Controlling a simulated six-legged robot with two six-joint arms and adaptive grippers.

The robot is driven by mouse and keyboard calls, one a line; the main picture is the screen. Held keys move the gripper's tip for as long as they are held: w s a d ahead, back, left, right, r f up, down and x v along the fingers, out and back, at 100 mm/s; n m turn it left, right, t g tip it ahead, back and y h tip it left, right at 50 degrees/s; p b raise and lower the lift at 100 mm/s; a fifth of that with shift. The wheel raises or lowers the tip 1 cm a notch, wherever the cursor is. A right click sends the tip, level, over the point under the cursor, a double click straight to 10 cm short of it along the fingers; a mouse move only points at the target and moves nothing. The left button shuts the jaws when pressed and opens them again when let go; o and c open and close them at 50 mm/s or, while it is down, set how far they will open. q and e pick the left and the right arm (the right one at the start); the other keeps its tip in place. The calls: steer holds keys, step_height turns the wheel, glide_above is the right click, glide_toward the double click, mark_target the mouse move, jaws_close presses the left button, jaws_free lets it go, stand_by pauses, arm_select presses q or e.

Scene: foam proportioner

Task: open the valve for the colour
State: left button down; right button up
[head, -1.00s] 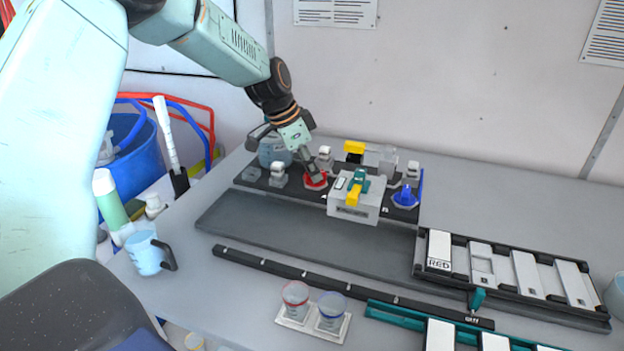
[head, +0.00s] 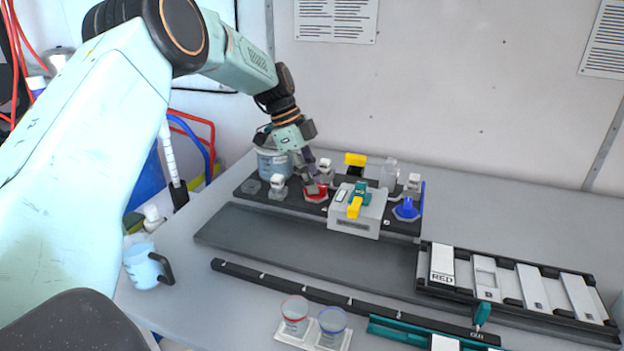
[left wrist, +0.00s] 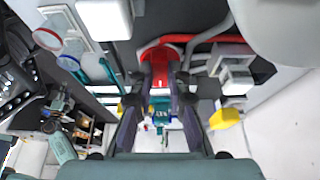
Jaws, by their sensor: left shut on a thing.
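The red valve (head: 315,195) sits on the dark base at the back left of the bench. My left gripper (head: 312,186) is shut on its red handle, which shows between the two fingers (left wrist: 160,80) in the left wrist view. The fingers partly hide the handle, so its exact angle is hard to tell. The blue valve (head: 406,210) stands at the right end of the same base, untouched. A card reading RED (head: 442,265) stands in the leftmost place of the dark rack at right. My right gripper is out of view.
A grey block (head: 354,220) with a yellow and teal lever stands between the valves. A clear tub (head: 272,160) is behind my left gripper. Two cups with red (head: 295,315) and blue (head: 332,320) rims stand at the front. The dark mat (head: 300,245) is clear.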

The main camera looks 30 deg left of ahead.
arm_select(q)
steer(key=shift+r, duration=0.1)
stand_by(0.3)
steer(key=c, duration=1.3)
jaws_free()
steer(key=v, duration=1.2)
